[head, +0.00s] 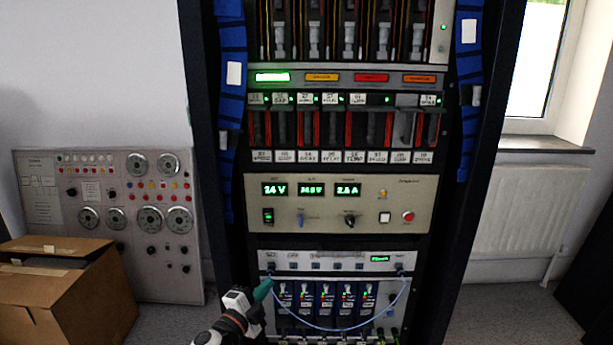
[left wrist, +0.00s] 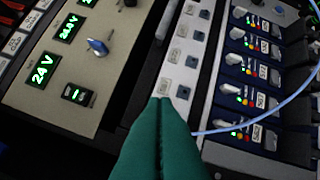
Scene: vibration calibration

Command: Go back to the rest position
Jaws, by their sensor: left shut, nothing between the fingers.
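My left gripper (head: 264,288) has green fingers and is at the lower left of the equipment rack, in front of the white port panel (head: 335,262). In the left wrist view its fingers (left wrist: 162,105) are shut together with nothing between them, and they cover part of the port panel (left wrist: 178,70). A light blue cable (head: 345,328) hangs in a loop below the panel, its right end reaching a port at the right. The cable (left wrist: 262,117) passes behind the fingertips in the left wrist view, so its left end is hidden there. My right gripper is not in view.
Blue modules (head: 328,300) sit under the port panel. A beige power unit (head: 340,205) with green displays is above it. A cardboard box (head: 60,300) and a grey dial panel (head: 120,225) stand at the left. A radiator (head: 510,225) is at the right.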

